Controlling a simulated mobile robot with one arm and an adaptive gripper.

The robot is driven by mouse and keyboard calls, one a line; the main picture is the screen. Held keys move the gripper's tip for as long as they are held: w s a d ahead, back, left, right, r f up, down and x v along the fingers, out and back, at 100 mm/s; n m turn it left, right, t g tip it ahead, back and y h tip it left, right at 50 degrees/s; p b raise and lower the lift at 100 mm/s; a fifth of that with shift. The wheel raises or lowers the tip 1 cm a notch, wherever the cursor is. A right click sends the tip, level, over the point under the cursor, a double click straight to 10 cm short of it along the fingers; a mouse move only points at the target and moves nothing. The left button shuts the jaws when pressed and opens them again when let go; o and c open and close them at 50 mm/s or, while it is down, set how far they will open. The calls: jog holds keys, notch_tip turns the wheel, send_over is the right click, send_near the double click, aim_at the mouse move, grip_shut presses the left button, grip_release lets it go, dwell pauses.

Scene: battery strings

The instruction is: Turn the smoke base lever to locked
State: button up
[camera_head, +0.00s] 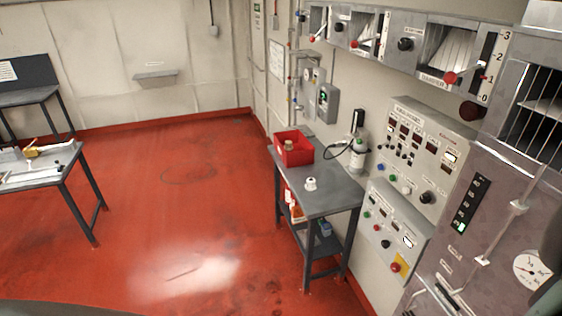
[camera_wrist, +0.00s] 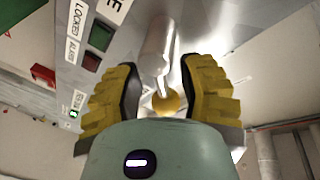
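In the wrist view, my gripper (camera_wrist: 159,68) has two yellow ridged fingers spread apart, with dark inner pads. A pale metal lever (camera_wrist: 157,45) comes down from a grey panel (camera_wrist: 140,17) into the space between them. A brass-coloured ball (camera_wrist: 166,102) shows between the fingers, near the palm. A gap shows on each side of the lever, and I see no clear contact. The panel has a tilted label reading LOCKED (camera_wrist: 76,20) beside a dark green indicator (camera_wrist: 100,37) and a dark red one (camera_wrist: 91,61). My gripper is not visible in the head view.
In the head view, a grey cabinet (camera_head: 490,170) with a gauge (camera_head: 532,269) stands at the right. Beside it are control panels (camera_head: 425,150) and a small table (camera_head: 335,197) with a red bin (camera_head: 293,150). The red floor (camera_head: 190,220) is clear in the middle.

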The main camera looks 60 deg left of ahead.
grip_shut()
jog(key=shift+f+b, duration=0.1)
jog(key=shift+b, duration=0.2)
